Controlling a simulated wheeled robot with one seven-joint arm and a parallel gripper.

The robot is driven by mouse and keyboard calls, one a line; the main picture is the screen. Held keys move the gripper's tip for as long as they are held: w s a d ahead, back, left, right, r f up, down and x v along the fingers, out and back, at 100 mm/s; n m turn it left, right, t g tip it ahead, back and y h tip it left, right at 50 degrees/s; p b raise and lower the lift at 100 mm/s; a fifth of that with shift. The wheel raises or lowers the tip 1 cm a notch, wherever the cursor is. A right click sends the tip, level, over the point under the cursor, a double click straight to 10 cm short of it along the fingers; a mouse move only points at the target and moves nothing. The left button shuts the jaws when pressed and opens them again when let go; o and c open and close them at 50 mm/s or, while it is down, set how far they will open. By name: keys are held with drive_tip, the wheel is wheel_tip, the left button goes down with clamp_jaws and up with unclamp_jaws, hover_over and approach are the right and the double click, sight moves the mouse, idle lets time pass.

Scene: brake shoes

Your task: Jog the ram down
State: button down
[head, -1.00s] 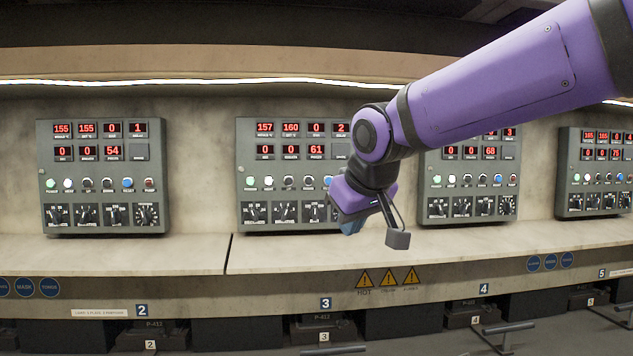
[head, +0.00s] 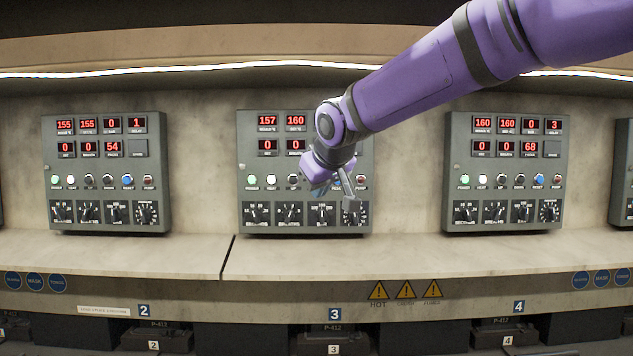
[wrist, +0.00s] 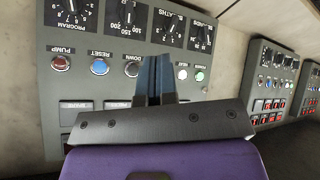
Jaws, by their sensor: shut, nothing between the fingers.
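The control panel (head: 249,218) above the number 3 label is grey, with red displays, a button row and dials. My gripper (head: 320,190) is in front of this panel's button row. In the wrist view, my gripper (wrist: 158,75) has its blue fingers shut together with nothing between them. They cover the spot between the DOWN and HEAT buttons. The UP button (head: 293,180) shows in the head view, where the arm hides DOWN. I cannot tell whether the fingertips touch the panel.
The blue RESET button (wrist: 99,67) and red PUMP button (wrist: 62,63) lie beyond DOWN. The HEAT button (wrist: 181,74) is on the other side. Similar panels stand left (head: 110,222) and right (head: 505,222). A bare ledge (head: 430,255) runs below.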

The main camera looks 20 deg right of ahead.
drive_tip(key=w+d, duration=0.2)
drive_tip(key=w, duration=0.6)
drive_tip(key=shift+w+d, duration=0.15)
drive_tip(key=shift+d, duration=0.2)
drive_tip(key=shift+w, duration=0.1)
idle(1.9)
drive_tip(key=shift+w+d, duration=0.15)
drive_tip(key=shift+w, duration=0.15)
drive_tip(key=shift+w+d, duration=0.15)
drive_tip(key=shift+w, duration=0.3)
idle(3.4)
drive_tip(key=shift+s, duration=0.15)
drive_tip(key=shift+s+a, duration=0.3)
drive_tip(key=shift+s, duration=0.4)
